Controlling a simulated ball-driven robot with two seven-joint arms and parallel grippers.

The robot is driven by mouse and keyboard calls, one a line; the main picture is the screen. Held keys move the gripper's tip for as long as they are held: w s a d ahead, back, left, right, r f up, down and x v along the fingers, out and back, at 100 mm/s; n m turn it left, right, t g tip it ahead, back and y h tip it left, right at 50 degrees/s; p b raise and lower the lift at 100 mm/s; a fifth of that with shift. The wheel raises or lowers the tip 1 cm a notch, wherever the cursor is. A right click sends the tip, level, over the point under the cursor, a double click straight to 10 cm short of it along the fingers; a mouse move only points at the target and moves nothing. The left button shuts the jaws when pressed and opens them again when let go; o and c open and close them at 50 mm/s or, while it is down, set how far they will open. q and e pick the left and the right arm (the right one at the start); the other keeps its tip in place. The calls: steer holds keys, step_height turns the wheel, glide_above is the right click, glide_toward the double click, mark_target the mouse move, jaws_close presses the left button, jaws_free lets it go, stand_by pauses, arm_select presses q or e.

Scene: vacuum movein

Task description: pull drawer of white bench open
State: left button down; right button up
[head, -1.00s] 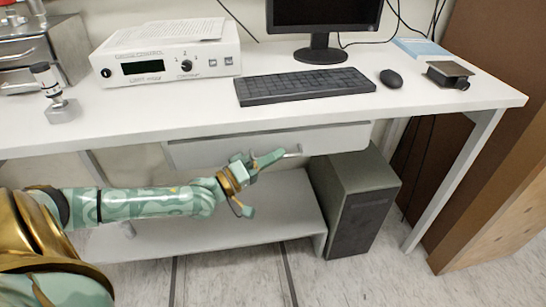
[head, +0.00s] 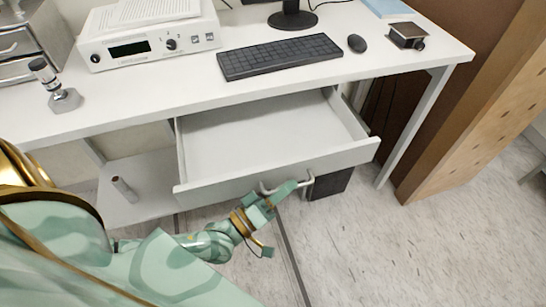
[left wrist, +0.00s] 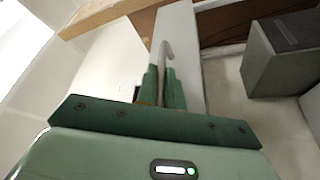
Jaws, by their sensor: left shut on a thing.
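The drawer (head: 270,135) of the white bench (head: 130,91) is pulled well out, and its empty inside shows in the head view. A bar handle (head: 308,180) sits on the drawer's front panel. My left gripper (head: 278,196) is at this handle, shut on it. In the left wrist view the handle (left wrist: 165,52) stands between the two green fingers (left wrist: 160,86). The part of the handle between the fingers is partly hidden. My right gripper is in neither view.
A keyboard (head: 280,56), mouse (head: 357,43), white instrument (head: 150,35) and small metal device (head: 408,36) stand on the bench top. A dark computer tower (head: 331,184) is partly hidden below the drawer. The floor (head: 440,240) at right front is clear.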

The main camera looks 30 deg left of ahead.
arm_select(q)
steer(key=shift+s+d+p, duration=0.35)
steer(key=shift+s+d, duration=0.9)
steer(key=shift+d, duration=0.2)
steer(key=c, duration=1.5)
jaws_free()
steer(key=v, duration=1.6)
steer(key=shift+s+f, duration=0.1)
steer(key=shift+s, duration=0.1)
